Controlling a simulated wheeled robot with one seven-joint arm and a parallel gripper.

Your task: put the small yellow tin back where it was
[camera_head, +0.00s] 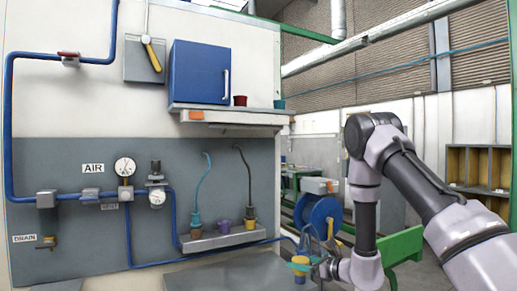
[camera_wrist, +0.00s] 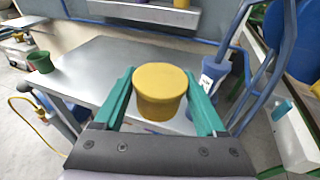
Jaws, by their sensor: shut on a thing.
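The small yellow tin (camera_head: 299,267) is held in my gripper (camera_head: 314,267) at the lower middle right of the head view. In the wrist view the yellow tin (camera_wrist: 160,90) sits upright between the two green fingers of my gripper (camera_wrist: 162,97), with its round top showing. The gripper is shut on its sides. The tin is over or near the right part of a grey metal table (camera_wrist: 90,70); its height above the table is hard to tell.
A wall ledge (camera_head: 230,237) behind the table holds several small cups, including a purple one (camera_head: 224,226). A higher shelf bears a blue cabinet (camera_head: 198,72) and a red cup (camera_head: 240,100). A green cup (camera_wrist: 40,61) stands at the table's left in the wrist view. A blue container (camera_wrist: 212,75) is close right.

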